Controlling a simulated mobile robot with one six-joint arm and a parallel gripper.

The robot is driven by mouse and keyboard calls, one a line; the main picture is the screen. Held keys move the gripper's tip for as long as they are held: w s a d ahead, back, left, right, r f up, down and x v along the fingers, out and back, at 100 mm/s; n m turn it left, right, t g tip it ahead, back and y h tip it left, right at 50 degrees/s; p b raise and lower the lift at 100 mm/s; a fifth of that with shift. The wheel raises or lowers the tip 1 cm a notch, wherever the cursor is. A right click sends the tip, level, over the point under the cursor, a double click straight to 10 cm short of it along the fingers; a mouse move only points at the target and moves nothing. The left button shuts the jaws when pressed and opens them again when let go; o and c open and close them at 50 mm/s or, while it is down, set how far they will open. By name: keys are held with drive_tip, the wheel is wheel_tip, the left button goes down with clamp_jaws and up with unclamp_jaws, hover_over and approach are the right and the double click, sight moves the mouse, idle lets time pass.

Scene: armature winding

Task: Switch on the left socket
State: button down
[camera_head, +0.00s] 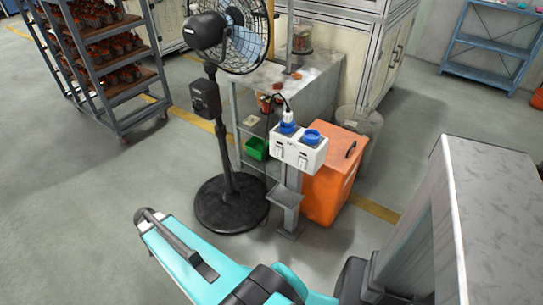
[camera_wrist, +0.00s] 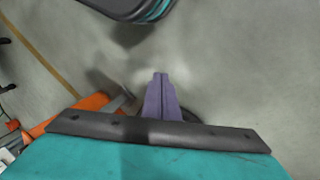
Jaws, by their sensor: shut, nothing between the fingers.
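A white socket box (camera_head: 299,152) stands on a grey post in the head view. It has two blue round sockets on top. The left socket (camera_head: 287,129) has a white plug (camera_head: 287,116) with a dark cable in it; the right socket (camera_head: 312,136) looks empty. Small switches show on the front face, the left switch (camera_head: 278,154) below the left socket; their positions are too small to tell. My gripper (camera_wrist: 160,76) shows in the wrist view, its purple fingers shut and empty, pointing over the floor. In the head view my arm is well in front of the box, and my fingers cannot be made out.
A black pedestal fan (camera_head: 231,203) stands left of the box. An orange bin (camera_head: 335,175) is right behind it, also in the wrist view (camera_wrist: 86,106). A grey bench (camera_head: 300,85) is at the back, a parts rack (camera_head: 118,105) at far left. Floor left of the fan is clear.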

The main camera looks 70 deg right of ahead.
sight(279, 152)
drive_tip(key=d+r+m+h, duration=0.1)
drive_tip(key=d+r+m, duration=0.3)
drive_tip(key=d, duration=0.3)
drive_tip(key=d+r+m+b, duration=0.1)
drive_tip(key=d+r+m, duration=0.3)
drive_tip(key=d, duration=0.3)
drive_tip(key=d+r+m+h, duration=0.1)
drive_tip(key=d+r+m, duration=0.3)
drive_tip(key=d, duration=0.3)
drive_tip(key=s+d+r+m+g, duration=0.1)
drive_tip(key=s+d+r+m, duration=0.4)
drive_tip(key=d+r, duration=0.2)
drive_tip(key=s+d+r+m, duration=0.6)
drive_tip(key=d+r, duration=0.1)
drive_tip(key=d, duration=0.2)
drive_tip(key=shift+s+d+g+h+b, duration=0.3)
drive_tip(key=shift+d+g+b, duration=0.1)
drive_tip(key=shift+b, duration=0.05)
drive_tip(key=shift+s+f, duration=0.1)
drive_tip(key=s+d+f+p, duration=0.2)
drive_tip(key=s+d+f, duration=0.3)
drive_tip(key=d+f, duration=0.2)
drive_tip(key=shift+s+d+f, duration=0.15)
drive_tip(key=shift+s+f, duration=0.05)
drive_tip(key=shift+f, duration=0.55)
